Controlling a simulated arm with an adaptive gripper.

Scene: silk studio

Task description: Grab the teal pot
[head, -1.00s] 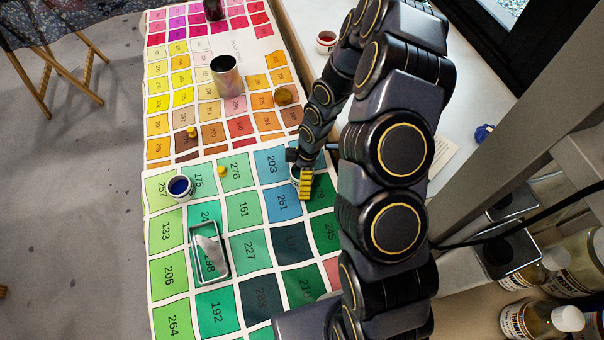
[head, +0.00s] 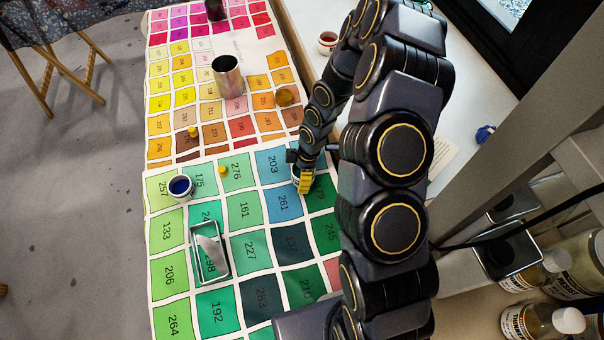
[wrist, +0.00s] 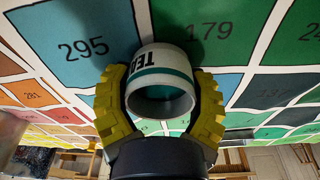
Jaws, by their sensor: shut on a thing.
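The teal pot is a small white pot (wrist: 163,72) with a teal band and dark lettering that begins "TE". In the wrist view it sits between the two yellow fingers of my gripper (wrist: 160,105), which are shut on its sides. Its open mouth faces the camera. In the head view my gripper (head: 305,183) is at the edge of the blue and green swatches, and the pot (head: 295,171) is mostly hidden behind the fingers. I cannot tell whether the pot touches the sheet.
A pot of blue paint (head: 180,188) and a metal tray (head: 224,262) stand left on the swatch sheet. A metal cup (head: 228,77) and an amber jar (head: 284,96) stand farther back. A small pot (head: 327,41) is on the white surface. Bottles (head: 540,322) stand lower right.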

